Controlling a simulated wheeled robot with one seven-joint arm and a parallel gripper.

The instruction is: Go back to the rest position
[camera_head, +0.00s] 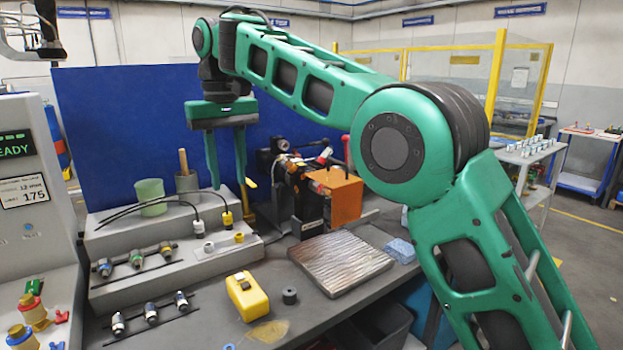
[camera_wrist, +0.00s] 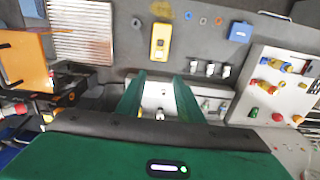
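My green gripper (camera_head: 229,186) hangs from my raised arm, fingers pointing down, above the stepped grey rack (camera_head: 180,235) and in front of the blue panel. Its two fingers stand apart with nothing visible held between them. In the wrist view my gripper (camera_wrist: 159,78) also shows two spread fingers, with the rack's pale surface and small fittings beyond them. A black cable with a yellow connector (camera_head: 227,218) lies on the rack just below the fingertips in the head view.
A green cup (camera_head: 150,197) stands on the rack. An orange box (camera_head: 335,194) and black machine stand to the right. A ribbed metal plate (camera_head: 341,264), yellow meter (camera_head: 247,296) and blue cloth (camera_head: 400,250) lie on the bench. A READY panel (camera_head: 22,190) stands at left.

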